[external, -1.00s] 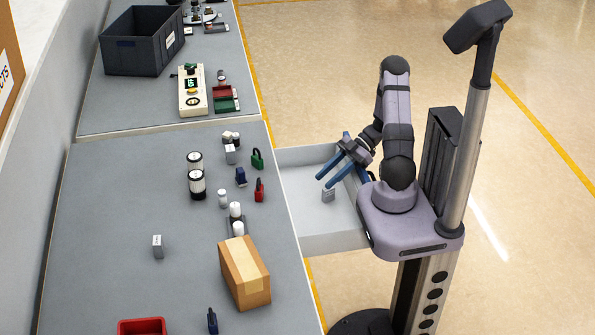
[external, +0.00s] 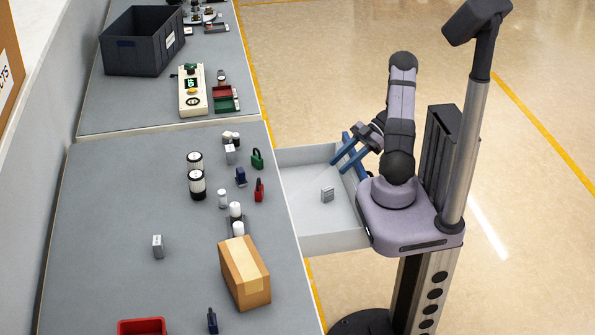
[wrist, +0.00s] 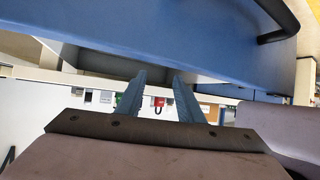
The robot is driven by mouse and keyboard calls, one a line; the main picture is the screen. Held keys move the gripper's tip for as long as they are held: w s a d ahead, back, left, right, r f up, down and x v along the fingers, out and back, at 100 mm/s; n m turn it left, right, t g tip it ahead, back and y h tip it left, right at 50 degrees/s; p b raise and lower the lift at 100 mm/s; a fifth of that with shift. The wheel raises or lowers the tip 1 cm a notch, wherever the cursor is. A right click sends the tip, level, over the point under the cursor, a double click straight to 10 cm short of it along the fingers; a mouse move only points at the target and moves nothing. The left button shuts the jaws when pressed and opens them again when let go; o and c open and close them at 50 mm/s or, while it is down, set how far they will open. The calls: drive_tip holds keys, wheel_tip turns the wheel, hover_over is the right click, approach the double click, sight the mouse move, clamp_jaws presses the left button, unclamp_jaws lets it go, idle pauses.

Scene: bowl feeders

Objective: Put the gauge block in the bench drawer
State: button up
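A small grey metallic block (external: 327,195), which looks like the gauge block, rests on the floor of the open bench drawer (external: 318,243). The drawer is pulled out from the bench's right side. My gripper (external: 336,167) is open and empty, above the drawer's far right part, up and to the right of the block and apart from it. In the wrist view my gripper (wrist: 158,77) shows two separated fingers with nothing held between them. The blue drawer front (wrist: 200,40) with a dark handle fills the top there; the block is not visible in that view.
A similar grey block (external: 158,246) stands on the bench. A cardboard box (external: 245,273) sits near the bench edge beside the drawer. Padlocks (external: 259,190), white-and-black cylinders (external: 197,184) and a red bin (external: 142,327) are also on the bench.

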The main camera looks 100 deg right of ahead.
drive_tip(key=shift+s+d+r, duration=0.15)
drive_tip(key=shift+s+r, duration=0.1)
drive_tip(key=shift+s, duration=0.1)
drive_tip(key=w+a+m+g+h, duration=0.1)
drive_tip(key=w+a+g, duration=0.2)
drive_tip(key=a, duration=0.6)
drive_tip(key=w+a+r+m+g+h, duration=0.1)
drive_tip(key=w+a+m+g+h, duration=0.1)
drive_tip(key=w+a+g, duration=0.2)
drive_tip(key=w+a+r+m+g+h, duration=0.1)
drive_tip(key=w+a+g, duration=0.3)
drive_tip(key=w+a, duration=0.4)
drive_tip(key=shift+w+a+r+m+h, duration=0.15)
drive_tip(key=shift+a+r+m+h, duration=0.15)
drive_tip(key=shift+a, duration=3.45)
